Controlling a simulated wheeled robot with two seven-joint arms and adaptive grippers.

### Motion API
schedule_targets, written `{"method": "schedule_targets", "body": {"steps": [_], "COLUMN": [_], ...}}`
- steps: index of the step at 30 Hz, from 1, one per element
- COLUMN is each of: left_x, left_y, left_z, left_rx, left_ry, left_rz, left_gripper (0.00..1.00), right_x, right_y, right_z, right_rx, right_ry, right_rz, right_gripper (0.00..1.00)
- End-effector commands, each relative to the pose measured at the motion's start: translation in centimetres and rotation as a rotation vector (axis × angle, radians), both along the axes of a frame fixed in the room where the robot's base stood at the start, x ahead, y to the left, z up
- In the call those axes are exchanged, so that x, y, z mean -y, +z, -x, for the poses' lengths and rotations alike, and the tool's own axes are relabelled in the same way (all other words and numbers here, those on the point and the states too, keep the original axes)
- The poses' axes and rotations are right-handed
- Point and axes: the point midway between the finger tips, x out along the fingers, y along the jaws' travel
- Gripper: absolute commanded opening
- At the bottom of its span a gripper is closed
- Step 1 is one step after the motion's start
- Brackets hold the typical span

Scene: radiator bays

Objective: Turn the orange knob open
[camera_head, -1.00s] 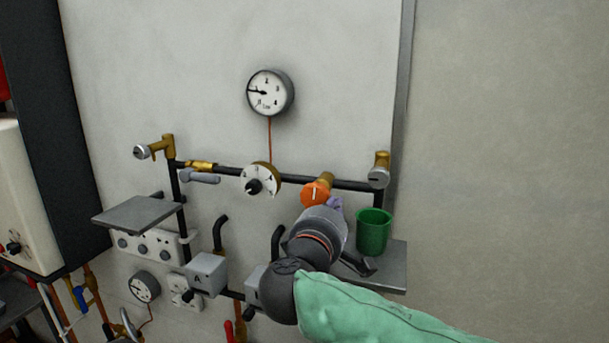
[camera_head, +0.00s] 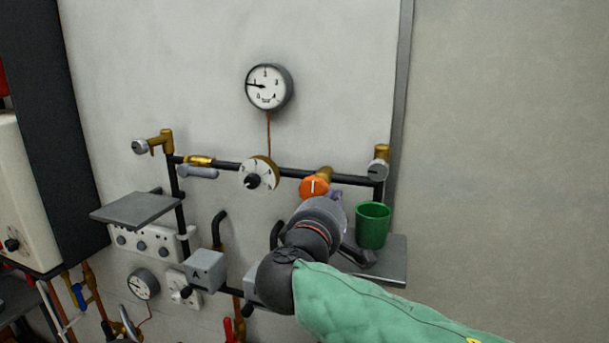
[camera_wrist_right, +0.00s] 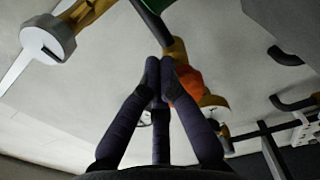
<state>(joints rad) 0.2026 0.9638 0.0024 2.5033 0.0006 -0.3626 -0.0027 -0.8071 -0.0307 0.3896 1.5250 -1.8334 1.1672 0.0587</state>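The orange knob (camera_head: 313,187) has a pale line on its face, roughly upright. It sits on a brass valve under the black pipe. My right gripper (camera_head: 337,197) is just below and to the right of it, partly hidden by its own wrist. In the right wrist view, the fingertips (camera_wrist_right: 160,65) are drawn together with nothing visible between them. The orange knob (camera_wrist_right: 188,82) shows beside and behind the right-hand finger; I cannot tell whether they touch. My left gripper is not in view.
A green cup (camera_head: 373,226) stands on a grey shelf (camera_head: 392,270) close to the right of my wrist. A white dial (camera_head: 258,174) is left of the knob, and a round gauge (camera_head: 268,87) hangs above. The wall at right is bare.

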Motion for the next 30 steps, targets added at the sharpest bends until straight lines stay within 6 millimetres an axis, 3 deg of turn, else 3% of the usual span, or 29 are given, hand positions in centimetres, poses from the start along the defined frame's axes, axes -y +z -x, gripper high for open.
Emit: {"method": "schedule_targets", "body": {"steps": [17,30], "left_x": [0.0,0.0], "left_y": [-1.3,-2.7], "left_z": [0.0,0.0], "left_rx": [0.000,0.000], "left_ry": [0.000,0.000], "left_rz": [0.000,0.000], "left_gripper": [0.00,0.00], "right_x": [0.6,-0.7], "right_y": [-0.1,-0.1], "right_z": [0.4,4.4], "right_rx": [0.000,0.001], "right_ry": [0.004,0.004], "right_rz": [0.001,-0.001], "right_gripper": [0.00,0.00]}}
